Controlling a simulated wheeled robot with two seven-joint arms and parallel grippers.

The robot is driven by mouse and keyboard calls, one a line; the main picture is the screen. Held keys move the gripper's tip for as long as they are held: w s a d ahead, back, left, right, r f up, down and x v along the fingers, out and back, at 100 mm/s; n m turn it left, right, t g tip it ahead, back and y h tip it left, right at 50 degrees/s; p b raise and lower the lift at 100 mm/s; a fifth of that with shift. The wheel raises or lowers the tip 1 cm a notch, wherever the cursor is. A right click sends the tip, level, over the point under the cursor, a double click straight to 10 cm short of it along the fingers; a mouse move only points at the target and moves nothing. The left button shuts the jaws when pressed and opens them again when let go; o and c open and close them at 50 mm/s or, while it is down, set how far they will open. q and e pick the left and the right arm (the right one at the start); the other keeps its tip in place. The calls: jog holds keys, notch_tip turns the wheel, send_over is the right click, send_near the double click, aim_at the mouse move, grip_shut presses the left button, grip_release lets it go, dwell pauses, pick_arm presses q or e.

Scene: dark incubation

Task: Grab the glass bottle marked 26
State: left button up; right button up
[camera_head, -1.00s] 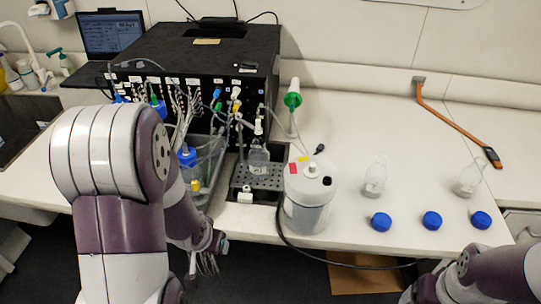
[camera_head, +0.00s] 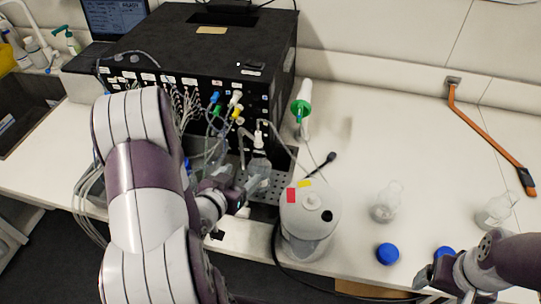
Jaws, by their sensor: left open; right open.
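One clear glass bottle (camera_head: 386,203) stands uncapped on the white bench, right of the white canister. A second clear bottle (camera_head: 493,213) is near the right edge, just behind my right arm. A third bottle (camera_head: 259,167) stands on the perforated tray by the black machine, with tubing above it. The number on each is too small to read. My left gripper (camera_head: 252,188) is open in front of the tray bottle, close to it; whether it touches cannot be told. My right gripper (camera_head: 424,277) is open and empty at the bench's front edge, near the blue caps.
A white canister (camera_head: 309,217) stands right of my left gripper, with a black cable around it. Blue caps (camera_head: 388,254) lie near the front edge. The black machine (camera_head: 200,75) with hoses fills the back left. The bench's back right is clear apart from an orange-black tool (camera_head: 488,140).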

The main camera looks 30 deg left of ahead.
aim_at(256, 160)
pick_arm(q)
jog(key=x, duration=0.3)
jog(key=shift+w+r+p, duration=0.1)
jog(key=shift+r+p, duration=0.05)
jog(key=shift+p, duration=0.15)
jog(key=p+x, duration=0.1)
jog(key=x, duration=0.6)
jog(key=shift+w+d+r+p, duration=0.2)
jog(key=shift+p, duration=0.2)
jog(key=shift+w+f, duration=0.15)
jog(key=shift+w, duration=0.05)
pick_arm(e)
jog(key=r, duration=0.1)
jog(key=s+r, duration=0.1)
jog(key=r, duration=0.1)
jog(key=shift+s, duration=0.3)
pick_arm(q)
grip_shut()
